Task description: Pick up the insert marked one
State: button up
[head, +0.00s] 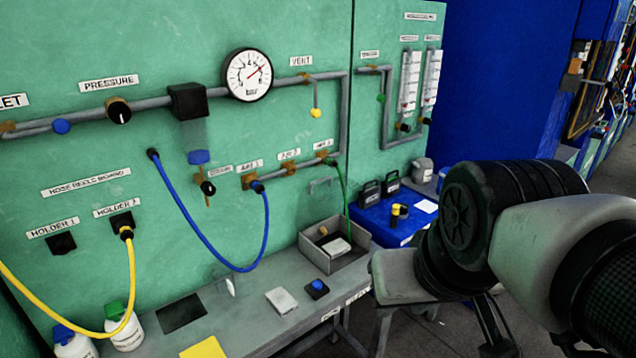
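I cannot make out an insert marked one; no readable "one" shows on any loose piece. An open grey box (316,262) on the right end of the bench holds a white block (337,247) and a small tan round piece (323,230). Two small black handled pieces (370,194) stand on a blue case (386,226) to its right. My arm comes in from the right edge. Dark slender parts below it, which may be my gripper (492,328), are partly cut off by the bottom edge. Whether they are open or shut does not show.
The grey bench (245,312) carries a pale square pad (281,300), a blue-topped black button (316,289) and a yellow sheet (204,348). Bottles (122,328) stand at the left. Blue and yellow hoses hang from the green panel (225,130). My arm hides the floor at right.

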aim_at(337, 248)
jog(key=i+l+u, duration=0.15)
jog(key=u, duration=0.7)
jog(key=i+l+u, duration=0.15)
jog(key=l+u, duration=0.15)
jog(key=l, duration=0.25)
jog(key=l+u, duration=0.3)
jog(key=l, duration=0.2)
jog(key=i+l, duration=0.1)
jog(key=l, duration=0.5)
jog(key=i+l, duration=0.1)
jog(key=l, duration=0.45)
jog(key=u, duration=0.05)
